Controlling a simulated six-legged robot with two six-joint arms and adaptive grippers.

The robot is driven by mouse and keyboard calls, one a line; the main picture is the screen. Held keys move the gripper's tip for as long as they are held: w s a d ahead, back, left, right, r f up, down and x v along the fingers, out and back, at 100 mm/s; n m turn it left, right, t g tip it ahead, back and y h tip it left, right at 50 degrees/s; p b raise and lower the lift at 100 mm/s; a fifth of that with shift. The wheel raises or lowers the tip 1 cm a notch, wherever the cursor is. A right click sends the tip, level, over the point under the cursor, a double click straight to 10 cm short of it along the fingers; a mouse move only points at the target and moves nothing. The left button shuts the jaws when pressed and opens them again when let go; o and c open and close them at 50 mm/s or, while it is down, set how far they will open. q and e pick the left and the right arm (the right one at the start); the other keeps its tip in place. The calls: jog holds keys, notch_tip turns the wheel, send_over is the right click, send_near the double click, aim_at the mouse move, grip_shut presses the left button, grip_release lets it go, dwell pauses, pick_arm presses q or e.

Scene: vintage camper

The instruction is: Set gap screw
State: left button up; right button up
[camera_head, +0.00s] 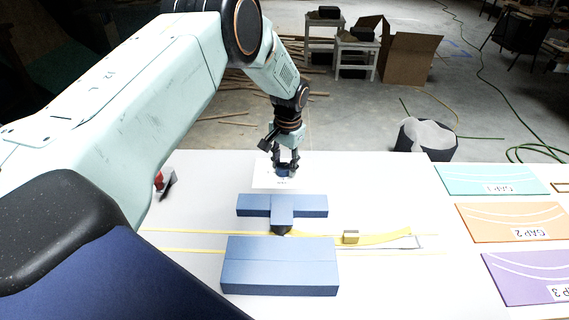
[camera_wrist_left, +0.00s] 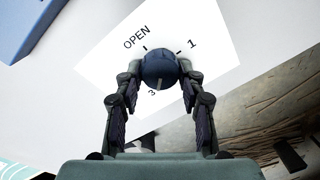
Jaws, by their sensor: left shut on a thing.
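A dark blue round knob (camera_wrist_left: 160,66), the gap screw, stands on a white card (camera_wrist_left: 95,52) marked OPEN, 1 and 3. A pale pointer line on the knob faces the gripper side, near the 3. Any other mark is hidden. My left gripper (camera_head: 285,167) reaches down over the knob at the back of the table. Its two fingers are shut on the knob's sides in the left wrist view (camera_wrist_left: 160,82). In front stand a blue T-shaped block (camera_head: 284,203) and a larger blue block (camera_head: 280,275), with a dark tip between them. My right gripper is not in view.
A yellow strip (camera_head: 385,238) with a small clip (camera_head: 351,237) lies right of the blocks. Cards GAP 1 (camera_head: 485,180), GAP 2 (camera_head: 505,222) and GAP 3 (camera_head: 525,277) lie at right. A red and grey item (camera_head: 166,183) sits at left. A dark bin (camera_head: 426,140) stands behind the table.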

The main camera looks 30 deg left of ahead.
aim_at(287, 168)
pick_arm(q)
jog(key=shift+m, duration=0.5)
jog(key=o, duration=1.2)
jog(key=shift+r, duration=0.1)
jog(key=r, duration=1.1)
jog(key=shift+d+r, duration=0.4)
jog(key=shift+s, duration=0.1)
